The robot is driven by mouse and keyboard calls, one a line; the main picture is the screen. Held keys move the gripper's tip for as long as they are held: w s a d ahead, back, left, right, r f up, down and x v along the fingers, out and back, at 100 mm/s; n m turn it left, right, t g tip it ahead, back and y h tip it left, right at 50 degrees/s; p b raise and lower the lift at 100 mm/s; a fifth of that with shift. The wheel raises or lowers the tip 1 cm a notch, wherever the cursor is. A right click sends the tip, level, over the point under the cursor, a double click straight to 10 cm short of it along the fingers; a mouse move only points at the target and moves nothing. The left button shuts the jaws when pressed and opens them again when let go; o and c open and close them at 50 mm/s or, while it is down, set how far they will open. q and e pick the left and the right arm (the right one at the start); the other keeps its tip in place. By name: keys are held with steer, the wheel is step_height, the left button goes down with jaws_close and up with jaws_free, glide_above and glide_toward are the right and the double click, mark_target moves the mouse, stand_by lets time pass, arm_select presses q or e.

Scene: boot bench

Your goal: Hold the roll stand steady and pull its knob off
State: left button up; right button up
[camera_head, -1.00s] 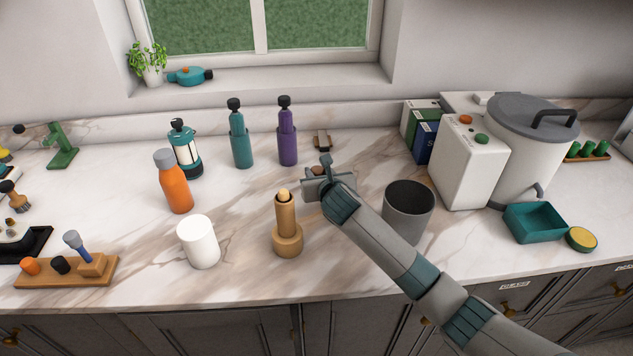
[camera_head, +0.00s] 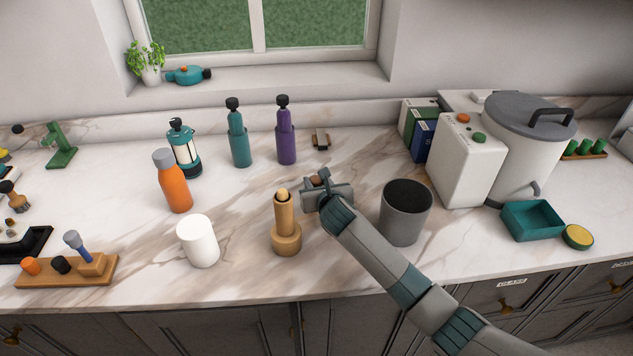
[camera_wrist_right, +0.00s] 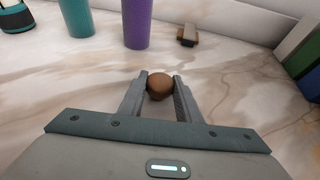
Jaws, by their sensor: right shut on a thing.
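The roll stand (camera_head: 286,238) is a light wooden post on a wider round base, upright on the counter in the head view. Its top ends in a narrow pale tip. My right gripper (camera_head: 317,182) is to the right of the stand and apart from it. It is shut on a round brown knob (camera_wrist_right: 159,86), which shows between the two fingers in the right wrist view and partly in the head view. My left gripper is in neither view, and nothing is holding the stand.
A white cup (camera_head: 198,242) stands left of the stand and a dark grey canister (camera_head: 405,212) right of it. Behind are an orange bottle (camera_head: 173,184), a teal bottle (camera_head: 239,148), a purple bottle (camera_head: 286,146) and a small brown block (camera_head: 320,139).

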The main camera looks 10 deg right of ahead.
steer(key=shift+f, duration=0.15)
steer(key=o, duration=1.2)
steer(key=shift+c, duration=0.2)
steer(key=shift+b+v, duration=0.8)
steer(key=shift+v, duration=5.25)
